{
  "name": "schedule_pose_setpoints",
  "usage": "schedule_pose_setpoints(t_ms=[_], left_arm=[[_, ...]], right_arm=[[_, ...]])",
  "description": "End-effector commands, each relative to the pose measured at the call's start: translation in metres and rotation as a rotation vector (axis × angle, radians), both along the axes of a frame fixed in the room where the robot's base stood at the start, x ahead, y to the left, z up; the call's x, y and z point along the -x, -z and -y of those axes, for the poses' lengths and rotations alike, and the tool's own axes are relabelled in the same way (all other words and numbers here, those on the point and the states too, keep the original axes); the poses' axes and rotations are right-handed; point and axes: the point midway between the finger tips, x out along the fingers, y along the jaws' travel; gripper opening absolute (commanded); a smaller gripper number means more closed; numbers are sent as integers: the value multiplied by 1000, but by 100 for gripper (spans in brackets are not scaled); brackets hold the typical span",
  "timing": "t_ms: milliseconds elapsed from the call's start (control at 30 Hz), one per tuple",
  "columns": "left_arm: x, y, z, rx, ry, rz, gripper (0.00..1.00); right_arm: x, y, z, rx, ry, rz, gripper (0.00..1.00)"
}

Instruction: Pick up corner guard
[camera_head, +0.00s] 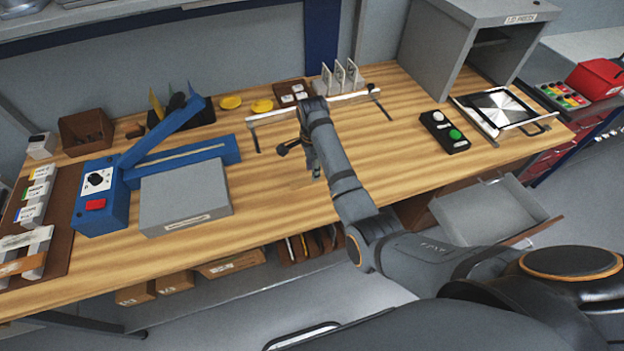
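I cannot clearly pick out a corner guard. Several thin white upright pieces (341,76) stand in a row at the back of the wooden workbench (410,130), and I cannot tell whether they are corner guards. My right gripper (300,162) points down over the middle of the bench, in front of a long silver bar. Its dark fingers show small and partly behind the wrist, so I cannot tell how far apart they are or whether they hold anything. My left gripper is out of view.
The silver bar (270,117) runs behind my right gripper. A blue sealer-like machine (101,203) and grey box (185,197) stand to the left. A black button box (444,131), metal plate fixture (497,107) and grey cabinet (440,55) stand to the right. An open drawer (490,212) juts out below.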

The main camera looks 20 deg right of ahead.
Motion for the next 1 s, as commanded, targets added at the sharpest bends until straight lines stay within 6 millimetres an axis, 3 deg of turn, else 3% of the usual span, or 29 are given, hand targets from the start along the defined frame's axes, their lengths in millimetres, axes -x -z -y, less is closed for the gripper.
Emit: schedule_pose_setpoints(t_ms=[333, 600, 833, 1000], left_arm=[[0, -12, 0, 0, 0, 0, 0], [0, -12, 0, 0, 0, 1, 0], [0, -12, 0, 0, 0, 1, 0], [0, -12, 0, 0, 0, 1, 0]], right_arm=[[-7, 47, 3, 0, 0, -2, 31], [-7, 52, 3, 0, 0, 0, 31], [-7, 51, 3, 0, 0, 0, 0], [-7, 51, 3, 0, 0, 0, 0]])
